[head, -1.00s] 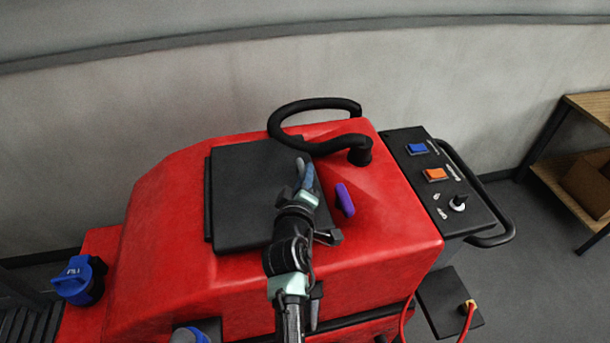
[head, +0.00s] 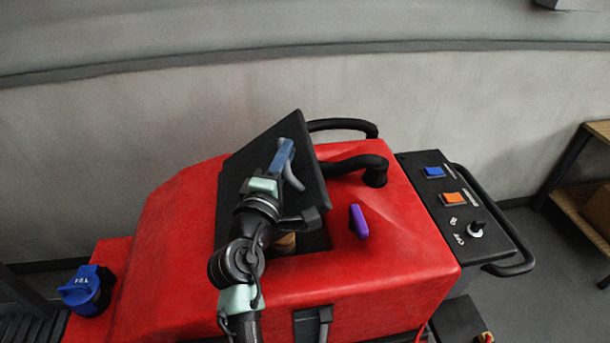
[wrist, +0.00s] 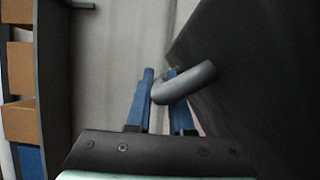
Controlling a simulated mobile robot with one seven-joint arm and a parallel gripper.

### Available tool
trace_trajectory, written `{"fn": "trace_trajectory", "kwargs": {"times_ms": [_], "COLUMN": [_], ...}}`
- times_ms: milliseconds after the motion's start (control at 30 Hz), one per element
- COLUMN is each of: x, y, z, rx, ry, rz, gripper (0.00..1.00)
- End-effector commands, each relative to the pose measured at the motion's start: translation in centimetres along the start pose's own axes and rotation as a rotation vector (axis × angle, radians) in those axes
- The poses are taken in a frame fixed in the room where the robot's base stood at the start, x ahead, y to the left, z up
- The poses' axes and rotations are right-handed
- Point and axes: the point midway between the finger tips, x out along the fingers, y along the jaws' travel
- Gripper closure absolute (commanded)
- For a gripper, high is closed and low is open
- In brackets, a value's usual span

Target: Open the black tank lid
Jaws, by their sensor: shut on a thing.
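The black tank lid (head: 252,152) on top of the red scrubber (head: 180,235) is tilted up, its right side raised, with a dark opening (head: 310,238) showing beneath it. My gripper (head: 286,158) is at the lid's raised side, with blue fingers and a grey curved handle (head: 293,180) at them. In the wrist view the blue fingers (wrist: 160,95) are shut on the grey handle (wrist: 185,82), and the dark lid (wrist: 262,70) slants at the right. My arm hides part of the lid and of the opening.
A black hose (head: 350,165) curves behind the lid to the scrubber's top. A purple piece (head: 359,221) stands right of the opening. The control panel (head: 460,205) is at the right, a blue cap (head: 86,290) at the lower left. A wooden shelf (head: 575,190) stands at far right.

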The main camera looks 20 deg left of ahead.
Motion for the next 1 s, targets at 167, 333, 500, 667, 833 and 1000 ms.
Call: {"fn": "trace_trajectory", "kwargs": {"times_ms": [167, 333, 500, 667, 833, 1000], "x": [-1.2, -2.5, -3.8, -5.1, -6.2, -7.1], "y": [2.5, 4.2, 5.3, 5.9, 6.0, 5.9], "z": [-3.1, -5.9, -9.0, -11.9, -14.5, -16.6], "rx": [-0.154, -0.302, -0.449, -0.583, -0.708, -0.803], "ry": [0.01, 0.01, 0.012, 0.012, 0.012, 0.013], "rz": [0.078, 0.143, 0.207, 0.265, 0.317, 0.358], "gripper": [1.0, 1.0, 1.0, 1.0, 1.0, 1.0]}}
